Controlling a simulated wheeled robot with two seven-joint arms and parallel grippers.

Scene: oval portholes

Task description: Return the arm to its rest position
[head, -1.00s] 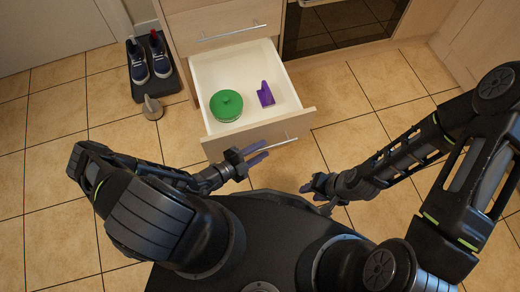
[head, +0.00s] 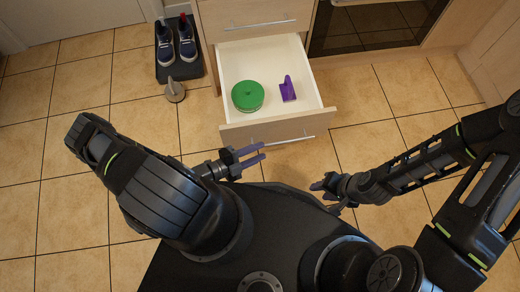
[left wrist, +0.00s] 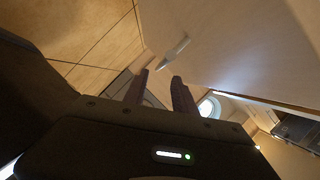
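My left gripper (head: 252,158) is in front of the open drawer in the head view, near its handle and apart from it. Its two purple-grey fingers are spread with nothing between them, and they also show apart in the left wrist view (left wrist: 158,88). My right gripper (head: 330,194) is lower and further right, near the front edge of my base. Its fingers are small and seen at an angle, so its opening is unclear. The drawer (head: 234,134) is pulled out and holds a green round lidded container (head: 248,96) and a purple object (head: 288,90).
A dark tray (head: 167,74) with a pair of shoes (head: 176,42) lies left of the cabinet. A grey-brown object (head: 175,92) stands on the floor near it. An oven (head: 362,24) is at the back right. Tiled floor (head: 60,190) is free at left.

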